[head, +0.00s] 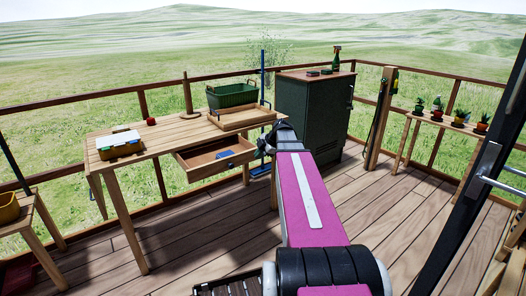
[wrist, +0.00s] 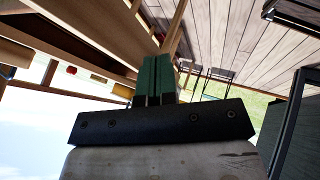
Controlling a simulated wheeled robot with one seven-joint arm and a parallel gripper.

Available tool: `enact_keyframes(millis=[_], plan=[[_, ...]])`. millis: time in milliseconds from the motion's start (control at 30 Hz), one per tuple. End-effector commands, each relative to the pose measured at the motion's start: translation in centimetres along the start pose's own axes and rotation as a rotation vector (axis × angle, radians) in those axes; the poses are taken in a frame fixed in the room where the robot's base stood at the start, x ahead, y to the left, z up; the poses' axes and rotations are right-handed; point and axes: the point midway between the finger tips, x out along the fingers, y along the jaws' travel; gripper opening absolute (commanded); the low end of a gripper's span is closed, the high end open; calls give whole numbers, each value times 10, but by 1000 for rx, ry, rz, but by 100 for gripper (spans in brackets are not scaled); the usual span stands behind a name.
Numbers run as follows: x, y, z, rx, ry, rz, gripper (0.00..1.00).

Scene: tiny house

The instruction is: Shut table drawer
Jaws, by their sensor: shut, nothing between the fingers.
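The wooden table (head: 168,137) stands left of centre in the head view. Its drawer (head: 205,168) is pulled out from the front edge, with its inside showing and a small blue item (head: 224,154) in it. My gripper (head: 266,148) is just right of the drawer; the arm partly hides it, and I cannot tell whether it touches. In the wrist view the two green fingers (wrist: 155,64) are together and empty, close to brown wooden parts of the table (wrist: 85,42). That view is turned over, with sky at the bottom.
On the table are a green basket (head: 232,95), a wooden tray (head: 240,117), a red item (head: 151,121) and a box (head: 120,146). A dark green cabinet (head: 312,112) stands close to the right of the gripper.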

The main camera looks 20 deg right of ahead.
Motion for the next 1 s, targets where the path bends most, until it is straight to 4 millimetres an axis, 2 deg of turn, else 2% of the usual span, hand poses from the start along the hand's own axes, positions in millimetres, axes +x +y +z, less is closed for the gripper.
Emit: enact_keyframes(millis=[33,233,300,500,1000], plan=[[11,0,0,0,2,-3,0],[47,1,0,0,1,-2,0],[50,15,2,-2,0,0,0],[59,32,1,0,0,-1,0],[61,36,0,0,0,-1,0]])
